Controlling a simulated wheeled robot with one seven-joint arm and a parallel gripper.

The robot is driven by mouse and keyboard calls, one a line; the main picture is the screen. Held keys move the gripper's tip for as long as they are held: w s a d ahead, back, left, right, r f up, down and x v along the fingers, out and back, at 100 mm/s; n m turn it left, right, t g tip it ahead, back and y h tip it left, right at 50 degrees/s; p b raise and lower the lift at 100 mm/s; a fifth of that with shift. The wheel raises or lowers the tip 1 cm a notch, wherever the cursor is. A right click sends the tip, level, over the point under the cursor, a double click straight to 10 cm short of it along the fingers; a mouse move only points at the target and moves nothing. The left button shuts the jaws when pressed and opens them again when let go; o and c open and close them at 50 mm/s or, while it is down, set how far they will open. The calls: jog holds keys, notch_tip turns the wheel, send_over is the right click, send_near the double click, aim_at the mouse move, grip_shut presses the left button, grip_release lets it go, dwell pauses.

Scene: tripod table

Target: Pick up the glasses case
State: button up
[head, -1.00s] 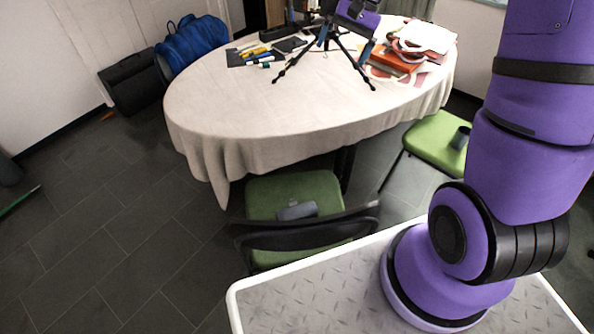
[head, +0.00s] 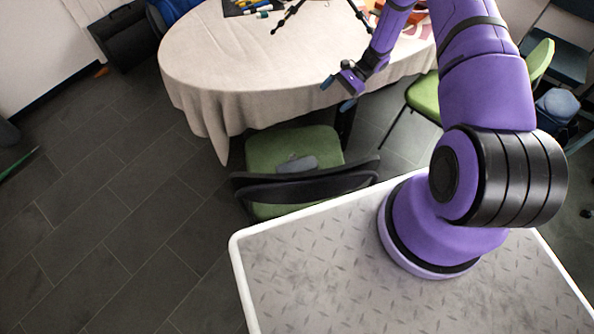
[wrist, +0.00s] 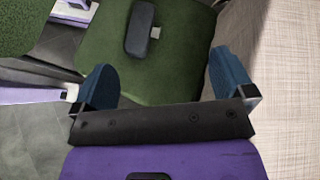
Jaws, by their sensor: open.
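A dark grey, rounded oblong case (head: 297,164), which looks like the glasses case, lies on the seat of the green chair (head: 262,152). It also shows in the wrist view (wrist: 141,28), lying on the green seat beyond my fingers, with a small light object beside it. My gripper (head: 337,94) hangs in the air near the table's front edge, above and to the right of the case. In the wrist view my gripper (wrist: 165,82) has its two blue fingers wide apart with nothing between them. The case is apart from the fingers.
The oval table (head: 225,65) with a pale cloth stands behind the chair. The chair's black backrest (head: 305,185) rises in front of the seat, between it and my base. Another green chair (head: 424,97) stands to the right.

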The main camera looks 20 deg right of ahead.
aim_at(315, 161)
jog(key=s+f+m, duration=0.1)
jog(key=s+f, duration=0.2)
jog(key=f, duration=0.4)
jog(key=s+a+f+m+t+y, duration=0.1)
jog(key=s+f+m, duration=0.1)
jog(key=f, duration=0.4)
jog(key=s+a+f+m+t+y, duration=0.1)
jog(key=s+f, duration=0.2)
jog(key=f, duration=0.4)
jog(key=shift+s+f+m, duration=0.3)
jog(key=shift+m, duration=0.1)
jog(key=shift+a+f+y, duration=0.2)
jog(key=shift+a+y, duration=0.05)
jog(key=shift+y, duration=0.05)
jog(key=x, duration=0.5)
jog(key=shift+f+x, duration=0.15)
jog(key=shift+x, duration=1.2)
jog(key=shift+f+x, duration=0.15)
jog(key=shift+x, duration=1.15)
jog(key=shift+w+d, duration=0.1)
jog(key=shift+w, duration=0.1)
jog(key=c, duration=1.4)
